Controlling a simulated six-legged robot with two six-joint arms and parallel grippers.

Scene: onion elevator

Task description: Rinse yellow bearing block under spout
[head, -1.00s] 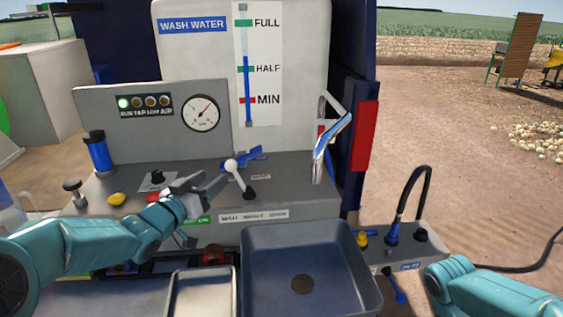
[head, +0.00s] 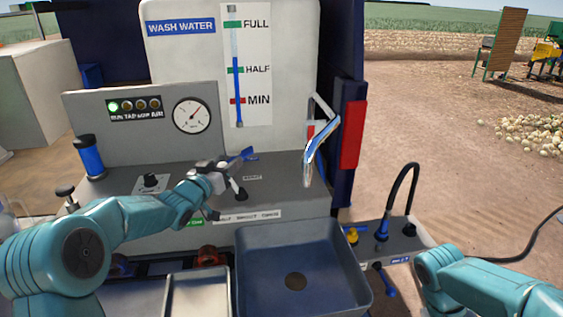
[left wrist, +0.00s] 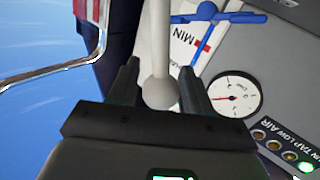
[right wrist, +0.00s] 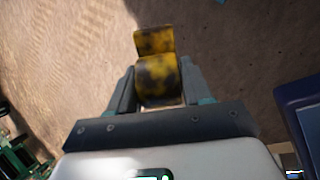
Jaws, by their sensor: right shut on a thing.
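The yellow bearing block (right wrist: 156,42), smeared with dark dirt, shows in the right wrist view between the fingers of my right gripper (right wrist: 158,75), which is shut on it. That gripper is out of the head view. The chrome spout (head: 320,140) hangs above the back right of the grey basin (head: 350,258), and its pipe also shows in the left wrist view (left wrist: 50,72). No water shows. My left gripper (head: 222,172) is at the lever on the panel. In the left wrist view its open fingers stand on both sides of the lever's pale round knob (left wrist: 160,93).
The wash water gauge (head: 234,68) reads between half and full. A blue-handled valve (head: 243,156) lies behind the lever. A side shelf with a black hose (head: 406,180) and a yellow knob (head: 351,235) stands right of the basin. The basin is empty apart from its drain.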

